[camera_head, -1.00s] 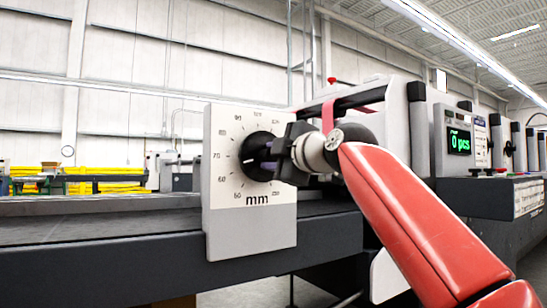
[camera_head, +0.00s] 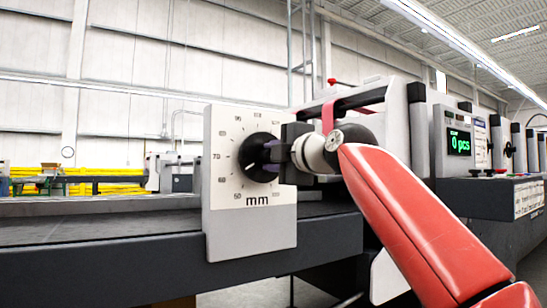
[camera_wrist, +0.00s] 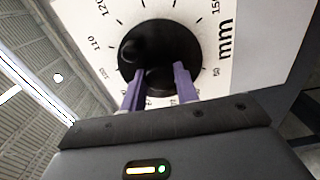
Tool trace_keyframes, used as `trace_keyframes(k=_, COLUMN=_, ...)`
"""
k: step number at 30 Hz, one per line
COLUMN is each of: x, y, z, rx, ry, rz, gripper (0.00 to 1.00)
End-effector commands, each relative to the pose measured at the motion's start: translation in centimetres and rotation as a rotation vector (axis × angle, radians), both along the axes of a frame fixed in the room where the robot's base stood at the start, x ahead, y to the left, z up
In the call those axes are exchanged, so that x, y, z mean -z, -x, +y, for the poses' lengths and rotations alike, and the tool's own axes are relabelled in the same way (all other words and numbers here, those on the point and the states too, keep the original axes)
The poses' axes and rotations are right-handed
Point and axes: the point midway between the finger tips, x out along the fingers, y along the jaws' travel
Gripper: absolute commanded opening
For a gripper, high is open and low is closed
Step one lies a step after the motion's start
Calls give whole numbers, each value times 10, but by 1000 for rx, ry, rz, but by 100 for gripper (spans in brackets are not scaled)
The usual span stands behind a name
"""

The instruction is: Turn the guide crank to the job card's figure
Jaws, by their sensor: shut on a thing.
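The guide crank (camera_head: 252,160) is a round black knob on a white dial plate (camera_head: 225,232) marked in mm, with figures around it. A small pale mark near its left edge lies roughly between 60 and 70; I cannot read it exactly. My gripper (camera_head: 271,155) comes from the right and hides the right part of the dial. In the wrist view, its purple fingers (camera_wrist: 160,85) are shut on the grip of the crank (camera_wrist: 178,42). A black knob also stands out on the crank's face there. I cannot make out the job card.
The dial plate stands at the front edge of a dark machine bed (camera_head: 110,270). Yellow railings (camera_head: 110,188) stand far behind at left.

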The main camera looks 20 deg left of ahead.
Motion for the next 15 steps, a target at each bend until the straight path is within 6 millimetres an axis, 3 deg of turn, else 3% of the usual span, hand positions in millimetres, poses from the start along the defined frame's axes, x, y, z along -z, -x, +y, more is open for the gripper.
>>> trace_keyframes(k=1, x=3, y=-1, z=0, rx=0, ry=5, rz=5, gripper=33)
trace_keyframes(k=6, x=2, y=-1, z=0, rx=0, ry=2, rz=3, gripper=52)
trace_keyframes(k=15, x=1, y=1, z=-2, rx=1, ry=0, rz=1, gripper=52)
